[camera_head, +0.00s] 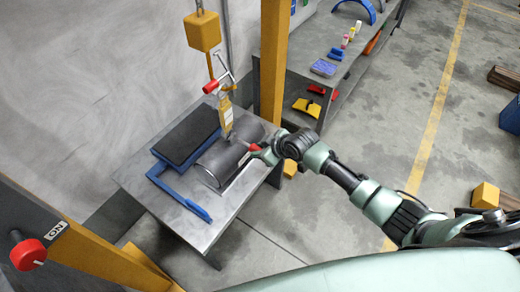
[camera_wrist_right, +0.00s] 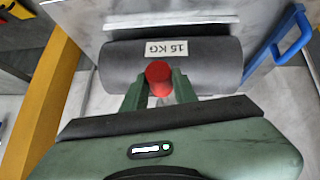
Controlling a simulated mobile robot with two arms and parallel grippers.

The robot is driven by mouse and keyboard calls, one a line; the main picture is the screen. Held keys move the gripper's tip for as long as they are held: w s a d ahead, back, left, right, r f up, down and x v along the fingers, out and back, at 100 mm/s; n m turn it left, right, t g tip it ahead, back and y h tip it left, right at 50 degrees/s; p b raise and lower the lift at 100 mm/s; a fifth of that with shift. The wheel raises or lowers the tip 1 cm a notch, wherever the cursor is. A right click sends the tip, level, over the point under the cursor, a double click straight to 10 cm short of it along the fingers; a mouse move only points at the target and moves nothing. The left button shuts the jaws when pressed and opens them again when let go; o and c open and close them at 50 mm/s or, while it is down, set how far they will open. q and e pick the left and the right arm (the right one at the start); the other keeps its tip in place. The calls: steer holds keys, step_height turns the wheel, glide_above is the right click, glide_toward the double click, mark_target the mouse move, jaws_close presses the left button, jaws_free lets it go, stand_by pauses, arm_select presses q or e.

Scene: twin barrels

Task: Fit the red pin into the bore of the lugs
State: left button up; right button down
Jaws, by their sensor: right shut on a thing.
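My right gripper (camera_head: 262,154) is shut on the red pin (camera_head: 254,147), beside the right side of a dark grey cylinder on the table. In the right wrist view the red pin (camera_wrist_right: 158,72) stands between the green fingers (camera_wrist_right: 158,92), its round end facing the camera. The grey cylinder (camera_wrist_right: 205,62) with a "15 KG" label lies behind it; I cannot tell whether they touch. In the head view the cylinder (camera_head: 219,164) lies under a yellow hanging fitting (camera_head: 226,112). The lugs and their bore are too small to make out. My left gripper is not in view.
The metal table (camera_head: 145,180) also carries a dark slab in a blue frame (camera_head: 157,172). A yellow hoist block (camera_head: 202,32) hangs above, with a red-ended bar (camera_head: 210,87) below it. A yellow post (camera_head: 273,60) and a shelf (camera_head: 300,62) stand behind.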

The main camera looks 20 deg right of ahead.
mark_target(252, 145)
steer(key=shift+r+p, duration=0.1)
steer(key=shift+p, duration=0.4)
stand_by(0.6)
steer(key=shift+w+a+b, duration=0.5)
steer(key=shift+w+a, duration=0.3)
steer(key=shift+w, duration=0.25)
steer(key=shift+w+a, duration=0.2)
steer(key=shift+w, duration=0.1)
steer(key=shift+w+a+b, duration=0.5)
steer(key=shift+w+a, duration=0.1)
steer(key=shift+w, duration=0.2)
steer(key=shift+w+a+b, duration=0.5)
steer(key=shift+w+a, duration=0.1)
steer(key=shift+w, duration=0.15)
steer(key=c, duration=1)
jaws_free()
steer(key=shift+c, duration=0.2)
steer(key=p+v, duration=0.1)
steer(key=v, duration=0.6)
steer(key=shift+s+d+r, duration=0.1)
steer(key=shift+s+r, duration=0.15)
steer(key=shift+r, duration=0.05)
